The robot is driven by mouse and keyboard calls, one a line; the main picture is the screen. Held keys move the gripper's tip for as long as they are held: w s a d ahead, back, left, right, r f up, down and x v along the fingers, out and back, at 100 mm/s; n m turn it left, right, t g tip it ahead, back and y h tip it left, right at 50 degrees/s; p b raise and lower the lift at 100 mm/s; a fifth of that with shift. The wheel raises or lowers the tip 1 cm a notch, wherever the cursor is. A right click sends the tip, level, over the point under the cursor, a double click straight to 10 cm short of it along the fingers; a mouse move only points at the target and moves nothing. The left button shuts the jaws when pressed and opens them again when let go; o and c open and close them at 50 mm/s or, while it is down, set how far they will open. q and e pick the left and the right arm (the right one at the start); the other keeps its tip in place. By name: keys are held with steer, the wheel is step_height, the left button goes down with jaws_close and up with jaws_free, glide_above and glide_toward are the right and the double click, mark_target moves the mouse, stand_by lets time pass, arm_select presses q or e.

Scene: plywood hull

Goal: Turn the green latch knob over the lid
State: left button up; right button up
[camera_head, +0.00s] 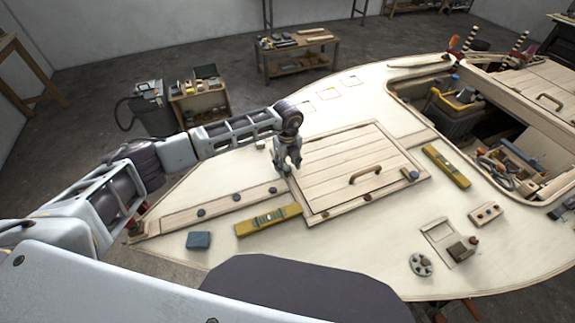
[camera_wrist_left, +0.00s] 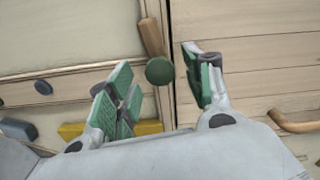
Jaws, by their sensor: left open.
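The green latch knob (camera_wrist_left: 160,70) shows in the left wrist view, round and dark green, at the end of a short wooden latch bar (camera_wrist_left: 151,37). The bar runs alongside the lid's edge there. The planked lid (camera_wrist_left: 245,75) lies flat to the right of the knob; it also shows in the head view (camera_head: 335,152), closed. My left gripper (camera_wrist_left: 157,60) is open, with green-padded fingers on either side of the knob; I cannot tell if they touch it. In the head view the left gripper (camera_head: 286,165) hangs over the lid's left edge and hides the knob. My right gripper is not in view.
A wooden handle (camera_head: 367,174) stands up on the lid. Yellow levels (camera_head: 268,220) and (camera_head: 446,167) lie near it, with a blue block (camera_head: 198,240) at the left. An open well (camera_head: 455,113) with tools is at the right. The deck in front of the lid is partly clear.

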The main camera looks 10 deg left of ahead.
arm_select(q)
steer(key=shift+f, duration=0.25)
steer(key=c, duration=1.1)
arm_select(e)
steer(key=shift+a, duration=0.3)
